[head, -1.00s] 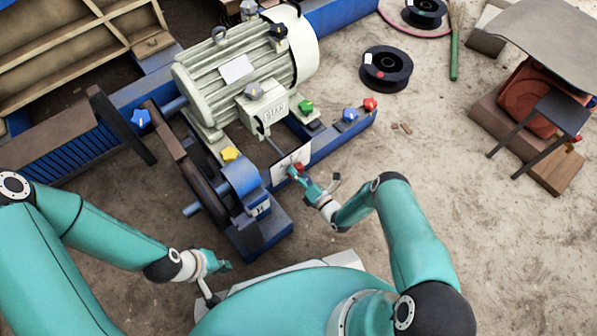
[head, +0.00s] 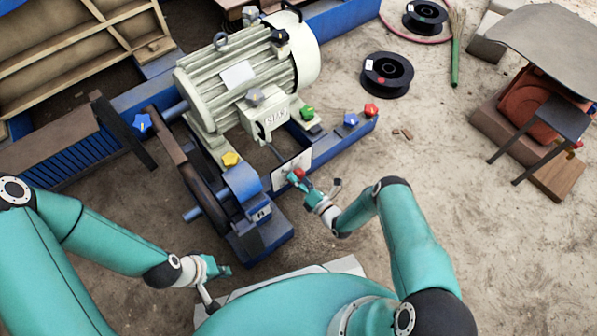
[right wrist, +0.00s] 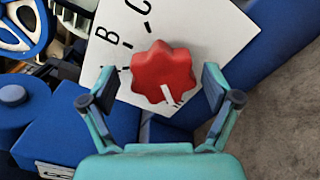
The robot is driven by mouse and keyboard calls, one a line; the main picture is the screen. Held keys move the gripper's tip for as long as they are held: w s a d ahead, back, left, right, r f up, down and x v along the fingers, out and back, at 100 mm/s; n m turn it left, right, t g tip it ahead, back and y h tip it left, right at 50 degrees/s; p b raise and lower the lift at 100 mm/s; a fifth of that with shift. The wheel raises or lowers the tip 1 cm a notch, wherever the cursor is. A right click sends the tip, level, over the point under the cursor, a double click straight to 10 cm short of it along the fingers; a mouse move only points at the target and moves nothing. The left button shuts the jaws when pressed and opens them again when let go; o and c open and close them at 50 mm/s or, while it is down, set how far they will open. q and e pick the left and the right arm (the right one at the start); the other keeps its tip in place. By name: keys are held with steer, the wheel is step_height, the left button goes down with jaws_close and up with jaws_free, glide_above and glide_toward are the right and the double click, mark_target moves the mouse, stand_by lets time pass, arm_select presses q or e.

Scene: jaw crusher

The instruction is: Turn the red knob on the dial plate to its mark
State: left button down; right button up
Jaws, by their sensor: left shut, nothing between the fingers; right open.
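The red knob (right wrist: 163,72) sits on the white dial plate (right wrist: 215,25) in the right wrist view. The knob has a white pointer line at its lower right edge. Letters B and C with short black marks show on the plate at its upper left; other marks are hidden. My right gripper (right wrist: 160,88) is open, with one finger on either side of the knob and gaps between. In the head view the dial plate (head: 291,169) stands on the blue frame, with my right gripper (head: 302,183) in front of it. My left gripper (head: 224,270) is shut and empty, low over the ground.
A pale motor (head: 245,70) stands behind the plate on the blue frame. Other knobs, such as a yellow one (head: 231,159), a green one (head: 307,112) and a second red one (head: 371,109), sit around it.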

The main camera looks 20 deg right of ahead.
steer(key=r, duration=0.8)
steer(key=shift+w+a, duration=0.1)
steer(key=shift+w, duration=0.2)
steer(key=r, duration=0.2)
steer(key=shift+s+r, duration=0.3)
steer(key=shift+r, duration=0.05)
steer(key=shift+f, duration=0.5)
steer(key=shift+f, duration=0.1)
arm_select(q)
steer(key=shift+s, duration=0.1)
